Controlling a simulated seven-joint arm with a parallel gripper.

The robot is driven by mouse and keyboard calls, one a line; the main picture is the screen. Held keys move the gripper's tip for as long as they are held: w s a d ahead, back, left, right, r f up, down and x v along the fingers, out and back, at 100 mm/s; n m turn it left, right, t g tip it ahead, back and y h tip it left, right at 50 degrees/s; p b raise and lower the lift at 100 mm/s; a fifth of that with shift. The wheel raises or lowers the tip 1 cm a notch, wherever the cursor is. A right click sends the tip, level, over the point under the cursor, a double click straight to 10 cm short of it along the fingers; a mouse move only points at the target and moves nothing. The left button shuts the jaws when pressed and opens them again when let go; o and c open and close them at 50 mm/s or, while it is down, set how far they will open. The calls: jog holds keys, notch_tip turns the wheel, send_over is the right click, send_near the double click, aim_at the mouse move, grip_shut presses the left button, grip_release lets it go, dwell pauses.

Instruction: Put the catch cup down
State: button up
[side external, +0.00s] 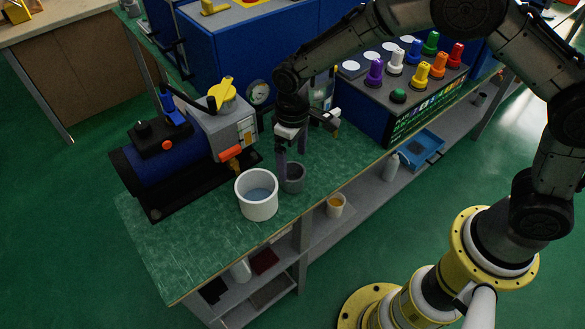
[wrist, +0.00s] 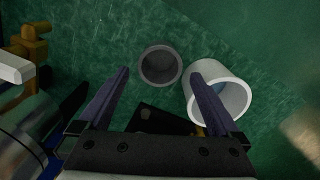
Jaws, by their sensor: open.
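A small grey cup (side external: 294,180), which I take to be the catch cup, stands upright on the green bench top (side external: 180,262). It looks empty in the wrist view (wrist: 160,66). My gripper (side external: 291,161) is open, pointing down at the grey cup. In the wrist view the cup shows between and just past the two fingertips (wrist: 160,75); whether a finger touches it I cannot tell. A larger white cup (side external: 257,206) with a bluish content stands close beside it, near the right finger in the wrist view (wrist: 238,100).
A blue machine (side external: 185,150) with a yellow knob, a gauge and a brass spout (side external: 231,153) stands left of the cups. A box with coloured knobs (side external: 398,98) stands at the right. The bench's front left is clear. A shelf below holds small containers.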

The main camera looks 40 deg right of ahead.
notch_tip(320, 180, up, 7)
dwell(0.3)
jog(key=s+d+r+m+t, duration=0.3)
jog(key=s+d+r+t, duration=0.1)
jog(key=s+d+r, duration=0.9)
jog(key=s+r, duration=0.3)
jog(key=shift+s+d+r, duration=0.2)
jog(key=shift+s+d, duration=0.05)
jog(key=shift+d, duration=0.15)
jog(key=shift+m+t, duration=0.8)
jog(key=s+d, duration=0.1)
jog(key=s, duration=0.2)
jog(key=s+f, duration=0.1)
jog(key=s, duration=0.2)
jog(key=s+d, duration=0.1)
jog(key=s, duration=0.2)
jog(key=shift+d+f, duration=0.2)
jog(key=shift+d, duration=0.15)
jog(key=shift+w, duration=0.1)
